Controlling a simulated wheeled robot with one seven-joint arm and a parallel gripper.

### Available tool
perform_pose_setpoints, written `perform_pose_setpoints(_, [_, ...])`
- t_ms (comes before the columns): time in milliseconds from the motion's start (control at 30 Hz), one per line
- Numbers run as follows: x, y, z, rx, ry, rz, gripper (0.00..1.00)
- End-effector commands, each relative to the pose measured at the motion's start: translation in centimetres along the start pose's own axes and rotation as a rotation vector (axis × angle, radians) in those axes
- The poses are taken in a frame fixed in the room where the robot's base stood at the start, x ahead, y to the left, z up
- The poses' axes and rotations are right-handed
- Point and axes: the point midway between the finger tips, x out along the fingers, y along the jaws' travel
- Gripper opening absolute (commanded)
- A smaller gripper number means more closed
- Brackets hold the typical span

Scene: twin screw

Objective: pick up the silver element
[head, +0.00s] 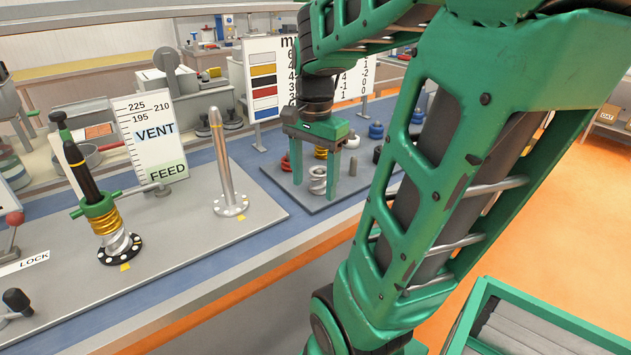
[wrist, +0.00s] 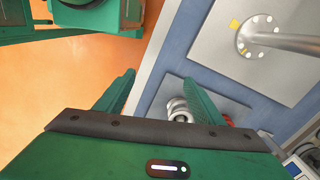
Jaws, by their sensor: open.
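The silver element (head: 318,181) is a coiled, screw-like piece standing on a grey plate on the bench. In the wrist view my gripper (wrist: 158,92) is open and empty, and the element appears beyond the fingers, nearer the right one. I cannot tell whether the fingertips reach down past its top.
A yellow element (head: 321,153), a red one (head: 285,162) and several dark and blue pieces (head: 376,131) stand close by on the same plate. A silver shaft (head: 222,160) rises at left. A second shaft with gold and silver elements (head: 105,222) stands further left.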

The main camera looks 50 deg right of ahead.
Motion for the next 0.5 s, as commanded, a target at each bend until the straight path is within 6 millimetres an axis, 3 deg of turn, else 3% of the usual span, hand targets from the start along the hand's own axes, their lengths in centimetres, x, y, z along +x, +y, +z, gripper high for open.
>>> perform_pose_setpoints(300, [-2.5,-4.6,-6.6,0.732,0.003,0.000,0.62])
perform_pose_setpoints(500, [-3.2,-5.9,-9.0,0.998,0.003,0.000,0.62])
